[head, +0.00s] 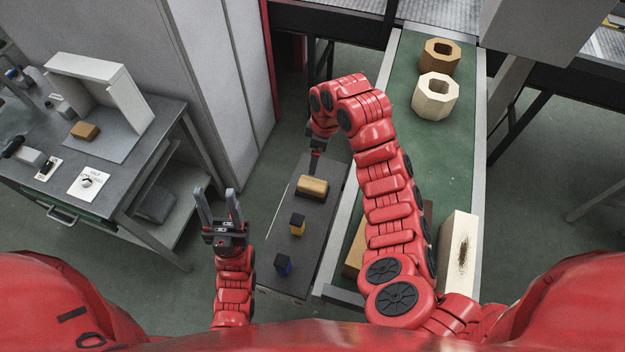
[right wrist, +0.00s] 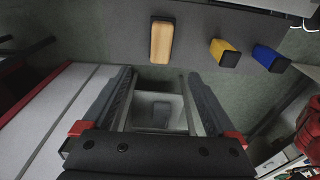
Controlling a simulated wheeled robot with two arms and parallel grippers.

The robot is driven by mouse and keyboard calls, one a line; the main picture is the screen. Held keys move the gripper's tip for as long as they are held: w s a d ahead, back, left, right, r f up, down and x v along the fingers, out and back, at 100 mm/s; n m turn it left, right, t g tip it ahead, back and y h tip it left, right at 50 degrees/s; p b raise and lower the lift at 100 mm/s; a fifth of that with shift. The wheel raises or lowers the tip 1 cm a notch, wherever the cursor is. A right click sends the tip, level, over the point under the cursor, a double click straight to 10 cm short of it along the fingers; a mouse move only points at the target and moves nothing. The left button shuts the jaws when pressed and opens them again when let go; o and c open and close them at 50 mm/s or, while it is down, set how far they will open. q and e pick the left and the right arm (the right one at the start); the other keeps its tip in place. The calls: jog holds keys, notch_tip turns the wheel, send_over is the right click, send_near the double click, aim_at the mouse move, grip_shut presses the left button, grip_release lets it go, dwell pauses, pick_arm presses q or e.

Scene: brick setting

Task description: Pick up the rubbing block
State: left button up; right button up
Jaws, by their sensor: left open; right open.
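The rubbing block, which I take to be the tan wooden block with a dark base (head: 313,186), lies on a narrow dark grey bench (head: 316,222). In the right wrist view the block (right wrist: 161,41) is just beyond my open fingertips, near the top middle. My right gripper (right wrist: 158,75) is open with nothing between its fingers. In the head view it hangs just above the block, its fingers partly hidden by the wrist. My left gripper (head: 215,193) is open and empty, pointing up, left of the bench and apart from everything.
A yellow-and-black block (head: 297,225) and a blue-and-black block (head: 283,264) stand nearer on the bench. A green conveyor (head: 440,150) on the right carries octagonal blocks (head: 436,96) and other pieces. A grey worktable (head: 150,130) stands at left. A grey cabinet (head: 215,75) stands behind.

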notch_tip(320, 180, down, 3)
jog(key=b, duration=0.5)
send_over(312, 183)
jog(key=f, duration=0.6)
jog(key=shift+d+f, duration=0.2)
jog(key=shift+f, duration=0.1)
jog(key=shift+s+f, duration=0.1)
jog(key=shift+f, duration=0.45)
notch_tip(312, 183, down, 4)
jog(key=p, duration=0.3)
jog(key=shift+a+r, duration=0.1)
jog(key=shift+r, duration=0.1)
jog(key=shift+f, duration=0.75)
grip_shut()
